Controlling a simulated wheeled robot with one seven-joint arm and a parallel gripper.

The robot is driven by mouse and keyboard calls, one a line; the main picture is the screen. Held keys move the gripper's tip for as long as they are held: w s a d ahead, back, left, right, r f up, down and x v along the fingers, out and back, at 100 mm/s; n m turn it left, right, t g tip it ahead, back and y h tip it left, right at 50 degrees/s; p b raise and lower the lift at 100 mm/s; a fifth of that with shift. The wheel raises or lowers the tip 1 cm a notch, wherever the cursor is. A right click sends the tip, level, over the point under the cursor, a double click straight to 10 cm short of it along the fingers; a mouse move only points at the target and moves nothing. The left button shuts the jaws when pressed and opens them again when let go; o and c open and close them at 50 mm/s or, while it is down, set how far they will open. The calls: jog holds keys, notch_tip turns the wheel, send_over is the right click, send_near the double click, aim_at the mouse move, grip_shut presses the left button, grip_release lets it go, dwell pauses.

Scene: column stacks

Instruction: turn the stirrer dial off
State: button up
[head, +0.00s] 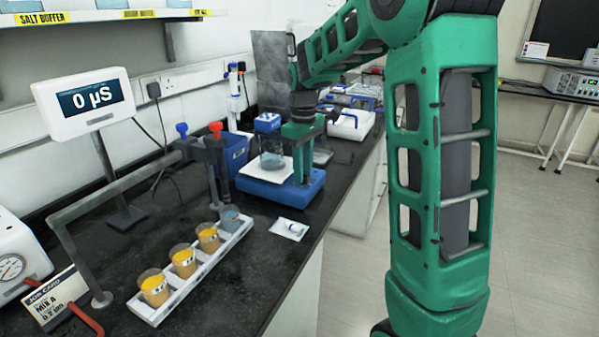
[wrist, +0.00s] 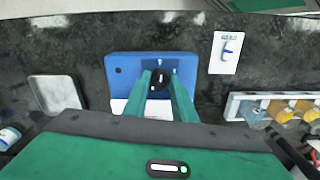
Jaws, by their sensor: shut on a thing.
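The stirrer (head: 262,189) is a blue base with a white top plate, on the black bench in the head view. It also shows in the wrist view (wrist: 120,72). A beaker (head: 272,160) with bluish liquid stands on its plate. The stirrer dial (wrist: 160,78) is a dark round knob with a pale mark on the blue front part, seen between my green fingers in the wrist view. My gripper (wrist: 161,84) is shut on the dial from above. The dial is hidden behind the fingers in the head view.
A small white card (head: 289,229) lies near the bench's front edge. A meter (head: 83,103) reads 0 µS. A blue bin (head: 235,150) stands behind the stirrer.

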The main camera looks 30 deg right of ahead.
jog(key=shift+n, duration=0.7)
jog(key=o, duration=1)
jog(key=shift+o, duration=0.2)
notch_tip(320, 180, up, 11)
jog(key=shift+f, duration=0.15)
